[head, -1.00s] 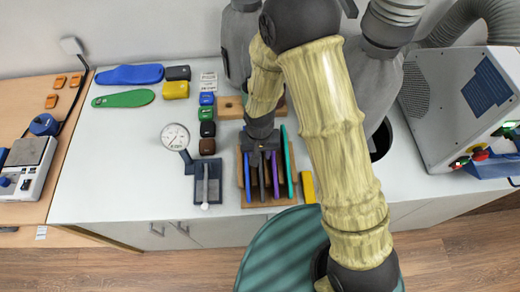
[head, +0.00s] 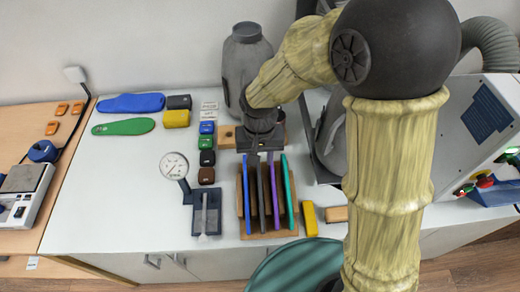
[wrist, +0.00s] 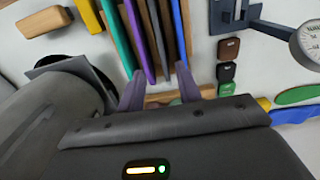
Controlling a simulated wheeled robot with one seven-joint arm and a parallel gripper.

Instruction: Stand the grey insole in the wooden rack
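The wooden rack (head: 268,235) stands on the white table. Blue, grey, purple and teal insoles stand upright in it. The grey insole (head: 262,200) is between the blue insole (head: 246,195) and the purple insole (head: 274,195). In the wrist view the grey insole (wrist: 157,38) also stands between purple and blue. My gripper (head: 262,155) is at the back end of the rack, partly hidden by its own body in the head view. In the wrist view its fingers (wrist: 160,90) are spread apart with nothing between the tips, and the insoles lie beyond them.
A dial gauge (head: 174,166) on a stand is left of the rack. A yellow block (head: 308,219) sits right of it. Small coloured blocks (head: 207,142) line the left side. A grey canister (head: 247,60) stands behind. The left table front is clear.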

